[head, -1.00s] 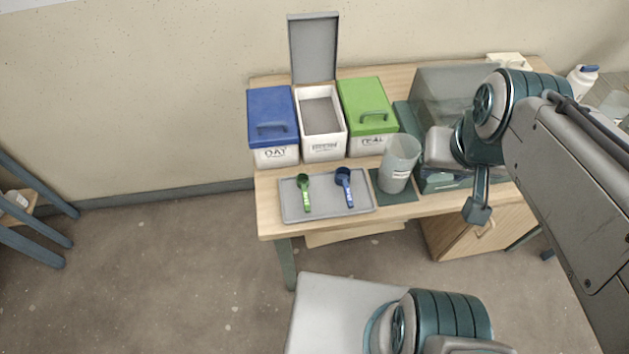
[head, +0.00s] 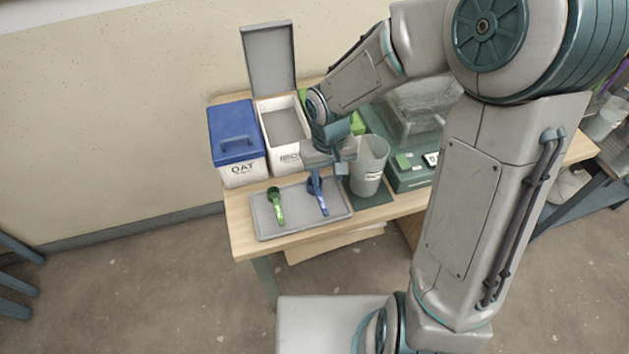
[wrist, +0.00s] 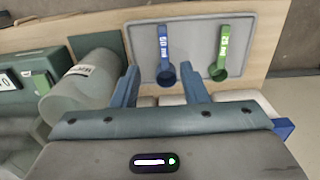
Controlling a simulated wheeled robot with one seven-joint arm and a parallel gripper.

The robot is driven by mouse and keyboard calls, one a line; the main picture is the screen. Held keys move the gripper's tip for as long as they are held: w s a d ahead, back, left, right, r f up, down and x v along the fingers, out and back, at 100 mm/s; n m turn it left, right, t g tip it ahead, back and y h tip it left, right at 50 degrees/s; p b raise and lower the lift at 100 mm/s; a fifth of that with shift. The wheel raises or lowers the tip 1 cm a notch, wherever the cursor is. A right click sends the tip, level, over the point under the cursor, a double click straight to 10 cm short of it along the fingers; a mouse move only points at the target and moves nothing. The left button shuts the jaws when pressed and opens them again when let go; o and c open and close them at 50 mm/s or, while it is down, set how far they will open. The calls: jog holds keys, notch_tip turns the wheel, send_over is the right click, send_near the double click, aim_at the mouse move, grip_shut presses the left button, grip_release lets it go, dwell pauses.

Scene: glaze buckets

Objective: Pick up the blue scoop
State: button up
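The blue scoop (head: 318,195) lies on the grey tray (head: 264,222), to the right of the green scoop (head: 276,207). In the wrist view the blue scoop (wrist: 164,60) lies with its bowl towards my gripper and its handle pointing away. My gripper (wrist: 166,76) is open, its two blue fingers apart on either side of the blue scoop's bowl in that view. In the head view my gripper (head: 326,172) is over the bowl end of the blue scoop and partly hides it. I cannot tell its exact height above the tray.
A clear cup (head: 368,165) stands on a green mat just right of the tray. A blue-lidded OAT box (head: 236,145) and an open white box (head: 284,130) stand behind the tray. A green-lidded box is mostly hidden by my arm. A scale (head: 408,178) is at right.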

aim_at(324, 207)
jog(key=f, duration=0.9)
jog(key=f+b, duration=0.1)
jog(key=f, duration=0.4)
jog(key=shift+a+f, duration=0.15)
jog(key=shift+a, duration=0.1)
grip_shut()
